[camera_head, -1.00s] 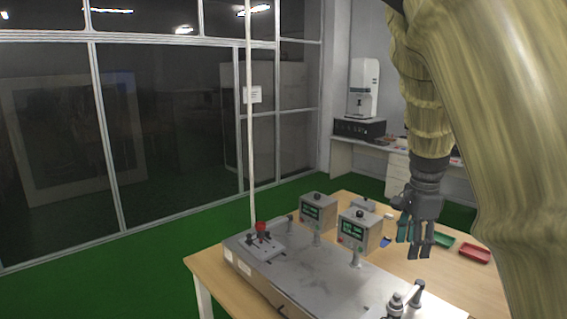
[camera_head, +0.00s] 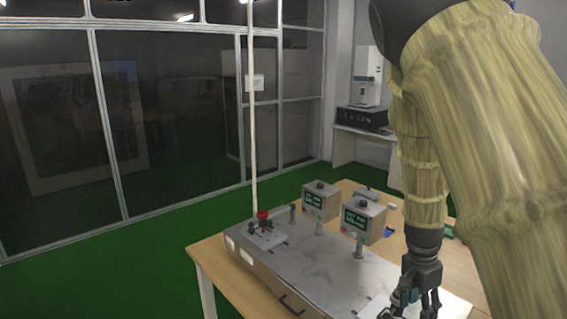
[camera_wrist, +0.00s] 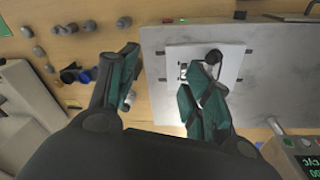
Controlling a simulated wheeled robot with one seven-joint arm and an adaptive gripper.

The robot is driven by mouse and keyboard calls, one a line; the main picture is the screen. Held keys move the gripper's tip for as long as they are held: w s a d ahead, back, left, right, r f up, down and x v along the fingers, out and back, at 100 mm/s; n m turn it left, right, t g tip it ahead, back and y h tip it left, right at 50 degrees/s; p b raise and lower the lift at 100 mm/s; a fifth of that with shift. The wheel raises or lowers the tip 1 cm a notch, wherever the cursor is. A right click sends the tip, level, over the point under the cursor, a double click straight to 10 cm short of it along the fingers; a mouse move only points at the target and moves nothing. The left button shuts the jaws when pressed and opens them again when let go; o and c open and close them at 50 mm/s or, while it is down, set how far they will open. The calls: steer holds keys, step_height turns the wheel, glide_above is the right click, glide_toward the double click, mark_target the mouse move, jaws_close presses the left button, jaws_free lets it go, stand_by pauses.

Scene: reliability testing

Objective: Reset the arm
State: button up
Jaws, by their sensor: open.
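My gripper (camera_head: 412,306) hangs at the lower right of the head view, pointing down over the right end of the grey metal test bench (camera_head: 310,262). In the wrist view my gripper (camera_wrist: 168,88) has its two dark green fingers spread apart. A white plate (camera_wrist: 228,68) with a dark round knob (camera_wrist: 213,57) lies on the bench behind the right finger. I see nothing held between the fingers. Whether a finger touches the plate or knob, I cannot tell.
Two display boxes (camera_head: 320,200) (camera_head: 363,219) stand on posts on the bench. A red knob (camera_head: 263,216) sits at its left end beside a tall white pole (camera_head: 252,120). Several small grey pieces (camera_wrist: 66,29) lie on the wooden table (camera_wrist: 112,9). Green floor (camera_head: 130,270) is clear at left.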

steer(key=s+f+n, duration=0.2)
steer(key=s+f, duration=0.1)
steer(key=f, duration=0.5)
steer(key=s+f+n, duration=0.2)
steer(key=f, duration=0.7)
steer(key=s+a+f+n+y, duration=0.1)
steer(key=s+a+f+n, duration=0.4)
steer(key=s+f, duration=0.6)
steer(key=s+a+f+n+y, duration=0.1)
steer(key=s+a+f+n, duration=0.45)
steer(key=s, duration=0.95)
step_height(320, 180, down, 10)
steer(key=m+b, duration=0.1)
steer(key=b, duration=0.8)
steer(key=shift+f+t+h, duration=0.25)
steer(key=shift+t+h, duration=0.05)
